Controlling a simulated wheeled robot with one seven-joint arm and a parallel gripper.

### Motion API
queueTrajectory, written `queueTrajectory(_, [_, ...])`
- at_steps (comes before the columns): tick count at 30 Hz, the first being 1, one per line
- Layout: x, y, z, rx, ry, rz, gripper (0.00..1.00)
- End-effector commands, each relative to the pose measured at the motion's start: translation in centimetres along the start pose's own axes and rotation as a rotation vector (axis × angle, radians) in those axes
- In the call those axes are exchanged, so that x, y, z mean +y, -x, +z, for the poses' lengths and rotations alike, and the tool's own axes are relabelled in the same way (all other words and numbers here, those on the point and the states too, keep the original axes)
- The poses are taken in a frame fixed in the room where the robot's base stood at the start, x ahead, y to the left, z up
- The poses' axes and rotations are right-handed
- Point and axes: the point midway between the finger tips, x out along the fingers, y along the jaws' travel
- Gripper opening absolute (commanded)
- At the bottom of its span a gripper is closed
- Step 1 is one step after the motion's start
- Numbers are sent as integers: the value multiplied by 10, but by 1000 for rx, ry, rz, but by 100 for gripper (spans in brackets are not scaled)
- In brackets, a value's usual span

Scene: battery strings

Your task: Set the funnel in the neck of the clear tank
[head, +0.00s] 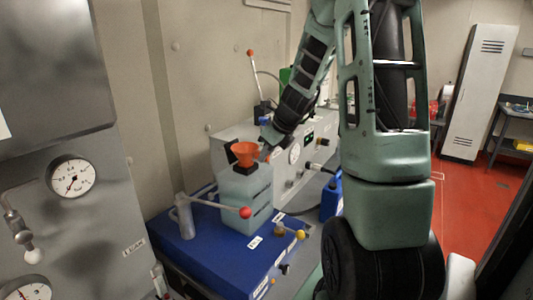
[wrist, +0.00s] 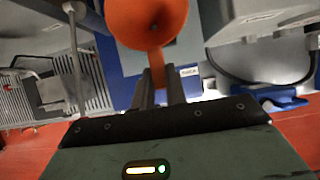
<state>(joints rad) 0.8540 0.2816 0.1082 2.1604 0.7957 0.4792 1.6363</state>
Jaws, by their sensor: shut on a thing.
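The orange funnel (head: 245,153) is upright at the top of the clear tank (head: 246,200) in the head view. Its spout is hidden, so I cannot tell whether it sits in the neck or hangs just above it. My gripper (wrist: 159,82) is shut on the funnel's orange tab in the wrist view, with the funnel's bowl (wrist: 152,18) just beyond the fingertips. In the head view my arm reaches down to the funnel from the upper right. The tank is pale and translucent and stands on a blue-topped box. The neck is hidden.
The blue box top (head: 195,255) also holds a grey cylinder (head: 185,218), a red-knobbed lever (head: 244,212) and a yellow knob (head: 300,235). A grey instrument cabinet (head: 285,175) stands close behind the tank. A blue jug (head: 331,198) is to the right.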

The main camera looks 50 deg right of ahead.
Motion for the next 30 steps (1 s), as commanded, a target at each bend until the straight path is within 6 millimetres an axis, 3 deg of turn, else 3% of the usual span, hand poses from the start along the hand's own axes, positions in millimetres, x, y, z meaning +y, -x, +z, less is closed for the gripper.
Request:
queueTrajectory(8, [0,-1,0,0,0,0,0])
queueTrajectory(9, [0,-1,0,0,0,0,25])
queueTrajectory(11, [0,-1,0,0,1,0,39])
queueTrajectory(22, [0,5,0,-1,2,-2,39])
queueTrajectory(26, [0,22,1,-3,4,-5,39])
queueTrajectory(30, [0,53,1,-5,5,-5,39])
